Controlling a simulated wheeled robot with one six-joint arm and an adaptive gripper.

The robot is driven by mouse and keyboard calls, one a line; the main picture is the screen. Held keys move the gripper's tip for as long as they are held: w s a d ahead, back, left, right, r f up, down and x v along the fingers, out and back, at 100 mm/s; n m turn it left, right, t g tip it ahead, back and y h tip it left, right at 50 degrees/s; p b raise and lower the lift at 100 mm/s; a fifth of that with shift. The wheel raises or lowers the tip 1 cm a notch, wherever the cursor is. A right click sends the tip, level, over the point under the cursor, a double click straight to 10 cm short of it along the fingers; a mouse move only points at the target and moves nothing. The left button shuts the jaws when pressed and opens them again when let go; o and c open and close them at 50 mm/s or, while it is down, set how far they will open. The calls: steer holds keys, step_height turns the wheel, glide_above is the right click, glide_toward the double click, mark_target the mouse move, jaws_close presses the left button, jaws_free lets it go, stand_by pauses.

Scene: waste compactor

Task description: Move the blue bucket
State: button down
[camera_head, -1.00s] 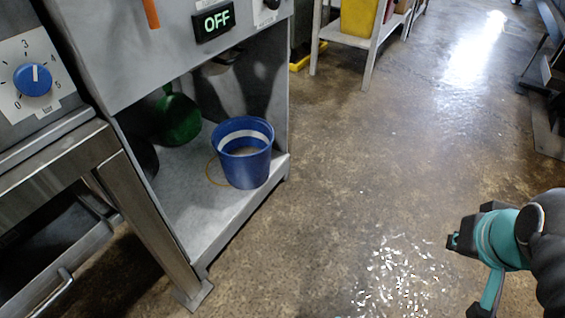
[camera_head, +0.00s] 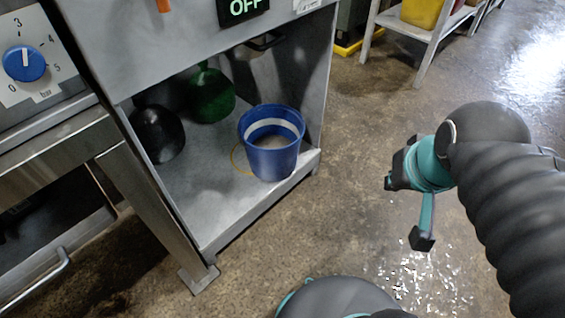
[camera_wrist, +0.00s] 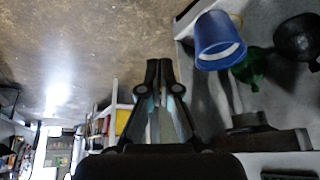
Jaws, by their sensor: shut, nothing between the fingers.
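The blue bucket (camera_head: 271,152) stands upright on the grey lower shelf of the machine, near the shelf's front right corner. A white band shows inside its open top, and a thin yellow ring lies beside it. It also shows in the wrist view, where the picture is upside down (camera_wrist: 219,40). My gripper (camera_wrist: 159,64) is shut and empty in the wrist view, apart from the bucket. In the head view my wrist is right of the bucket, over open floor; the fingertips are hard to make out there.
A green container (camera_head: 210,97) and a black rounded object (camera_head: 157,134) stand deeper on the shelf (camera_head: 225,226). The machine's side panel (camera_head: 318,85) rises behind the bucket's right side. A metal-legged table (camera_head: 395,22) with a yellow bin stands at the back. Floor between is clear.

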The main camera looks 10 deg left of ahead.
steer(key=w+a+f+m+g+y+b, duration=0.1)
steer(key=w+a+f+m+g+y, duration=0.35)
steer(key=w+f, duration=0.55)
steer(key=w+a+f+m+g+y+b, duration=0.15)
steer(key=w+a+f+m+y, duration=0.25)
steer(key=w+f+m+y, duration=0.55)
steer(key=w+d+f+m+t+y, duration=0.1)
steer(key=w+f+m+t, duration=0.1)
steer(key=w+f, duration=0.85)
steer(key=m+t, duration=0.7)
glide_toward(295, 163)
steer(key=shift+y, duration=0.4)
steer(key=x, duration=0.4)
steer(key=f+x, duration=0.1)
steer(key=x, duration=0.2)
steer(key=shift+w, duration=0.2)
steer(key=shift+f, duration=0.1)
